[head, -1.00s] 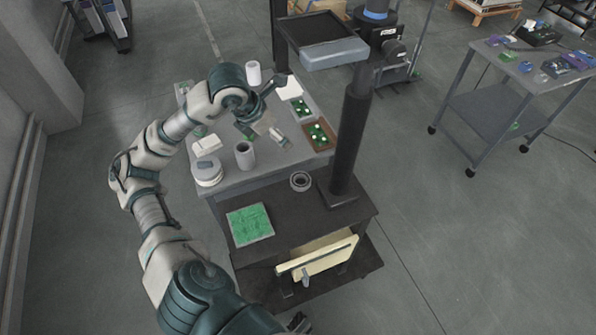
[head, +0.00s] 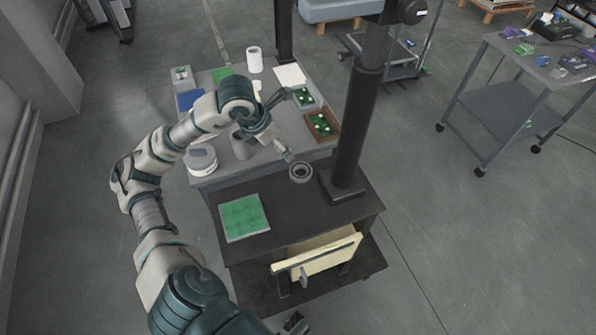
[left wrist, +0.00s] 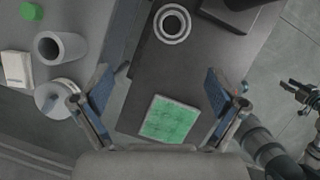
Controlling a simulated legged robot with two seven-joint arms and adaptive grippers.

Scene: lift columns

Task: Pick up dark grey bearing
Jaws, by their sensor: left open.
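The bearing (head: 300,172), a grey ring with a dark inner band, lies flat on the dark bench top near the foot of the black column. It also shows at the top of the left wrist view (left wrist: 173,24). My left gripper (left wrist: 158,85) is open and empty, its blue-padded fingers wide apart above the bench. The bearing appears beyond the fingertips, not between them. In the head view the left gripper (head: 282,143) hangs up and left of the bearing, partly hidden by its arm. A dark piece (head: 295,323) at the bottom edge may be my right gripper; its jaws are unclear.
A green square pad (head: 244,217) lies on the dark bench (head: 325,213). The black column (head: 355,130) rises close right of the bearing. The grey table behind holds a grey cylinder (head: 241,148), a round white container (head: 201,159) and a brown tray (head: 335,134).

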